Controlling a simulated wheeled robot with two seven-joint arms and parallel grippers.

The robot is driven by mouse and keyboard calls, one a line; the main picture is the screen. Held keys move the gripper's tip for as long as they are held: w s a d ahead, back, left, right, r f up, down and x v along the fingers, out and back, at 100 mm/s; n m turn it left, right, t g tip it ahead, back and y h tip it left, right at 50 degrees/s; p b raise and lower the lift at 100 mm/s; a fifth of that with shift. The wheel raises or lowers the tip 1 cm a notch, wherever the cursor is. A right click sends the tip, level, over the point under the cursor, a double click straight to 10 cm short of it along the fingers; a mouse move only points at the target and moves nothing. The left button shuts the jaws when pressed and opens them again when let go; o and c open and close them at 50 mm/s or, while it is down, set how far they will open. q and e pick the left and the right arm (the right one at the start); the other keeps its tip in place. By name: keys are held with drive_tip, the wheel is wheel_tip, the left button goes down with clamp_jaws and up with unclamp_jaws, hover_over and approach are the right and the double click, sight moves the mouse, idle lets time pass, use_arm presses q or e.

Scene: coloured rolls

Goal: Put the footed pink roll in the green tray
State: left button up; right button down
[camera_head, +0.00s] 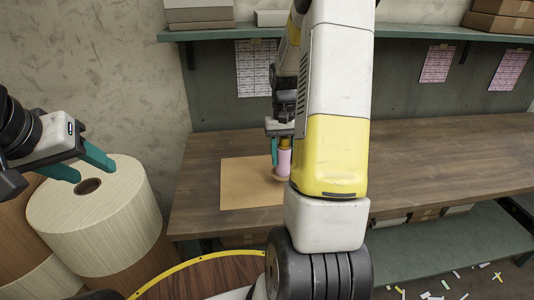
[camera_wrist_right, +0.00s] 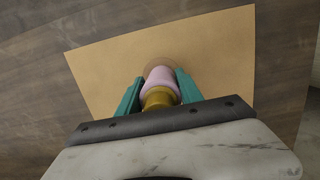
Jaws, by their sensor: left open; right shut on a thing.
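The pink roll (camera_head: 284,162) stands upright at the tan sheet on the table, with a gold part on top and a wider foot below. In the right wrist view the pink roll (camera_wrist_right: 160,78) sits between the teal fingers of my right gripper (camera_wrist_right: 158,88), gold part nearest me. My right gripper (camera_head: 278,152) is shut on it; my arm hides part of the view to its right. I cannot tell whether the foot touches the sheet. My left gripper (camera_head: 92,170) is open and empty at the left. I see no green tray in either view.
The tan sheet (camera_head: 240,183) lies on the brown wooden table (camera_head: 440,150). The table to the right of my arm is clear. A large cream roll (camera_head: 110,215) stands at the left, near my left gripper. A shelf (camera_head: 420,32) with boxes runs above the table.

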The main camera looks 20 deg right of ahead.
sight(284, 165)
drive_tip(key=shift+w+d+f, duration=0.15)
drive_tip(key=shift+d+f, duration=0.05)
drive_tip(key=shift+f, duration=1.55)
drive_tip(key=shift+f, duration=0.15)
drive_tip(key=c, duration=0.8)
unclamp_jaws()
drive_tip(key=shift+o, duration=0.2)
